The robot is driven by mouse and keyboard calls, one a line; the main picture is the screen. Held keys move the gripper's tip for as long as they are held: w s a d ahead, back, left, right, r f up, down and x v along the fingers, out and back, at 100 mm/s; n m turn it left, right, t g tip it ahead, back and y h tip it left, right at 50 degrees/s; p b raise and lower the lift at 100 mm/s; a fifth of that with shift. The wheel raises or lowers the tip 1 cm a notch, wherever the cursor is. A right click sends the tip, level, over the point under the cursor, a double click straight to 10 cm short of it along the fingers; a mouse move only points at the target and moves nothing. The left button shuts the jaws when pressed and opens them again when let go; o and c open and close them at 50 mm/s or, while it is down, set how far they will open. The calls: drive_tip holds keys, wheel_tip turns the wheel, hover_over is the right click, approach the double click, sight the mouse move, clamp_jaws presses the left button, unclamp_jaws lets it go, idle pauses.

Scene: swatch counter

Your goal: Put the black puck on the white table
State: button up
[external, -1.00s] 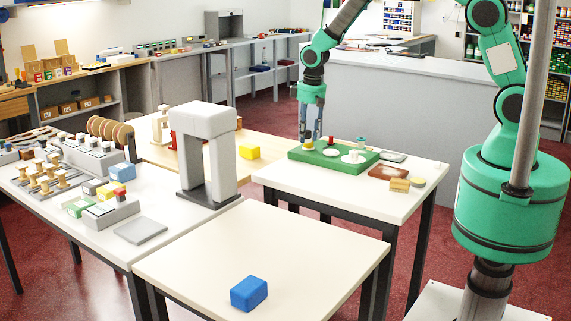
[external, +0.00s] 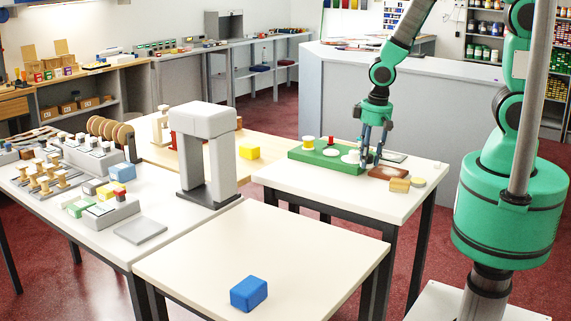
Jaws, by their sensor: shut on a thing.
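My gripper (external: 370,160) points down at the right end of a green board (external: 318,162) on the back right white-topped table (external: 330,193). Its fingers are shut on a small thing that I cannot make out. I cannot pick out the black puck for certain; the fingers hide what is between and behind them. The near white-topped table (external: 200,260) bears one blue block (external: 249,294) near its front edge. Another white-topped table (external: 90,235) stands at the left.
A grey arch (external: 207,150) stands tall on the left table by the near table. On the right table are a reddish-brown slab (external: 386,173), a tan block (external: 399,186) and a round pale piece (external: 418,182). Most of the near table is clear.

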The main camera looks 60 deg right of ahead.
drive_tip(key=s, duration=0.4)
drive_tip(key=s+f, duration=0.1)
drive_tip(key=s, duration=0.3)
drive_tip(key=s+d+f, duration=0.1)
drive_tip(key=s, duration=0.2)
drive_tip(key=shift+s+b, duration=0.35)
drive_tip(key=shift+s, duration=0.05)
drive_tip(key=shift+w+a, duration=0.1)
drive_tip(key=b, duration=0.2)
hover_over(350, 189)
drive_tip(key=shift+f, duration=0.75)
drive_tip(key=shift+f+b, duration=0.5)
drive_tip(key=shift+f, duration=1.25)
drive_tip(key=shift+f, duration=0.15)
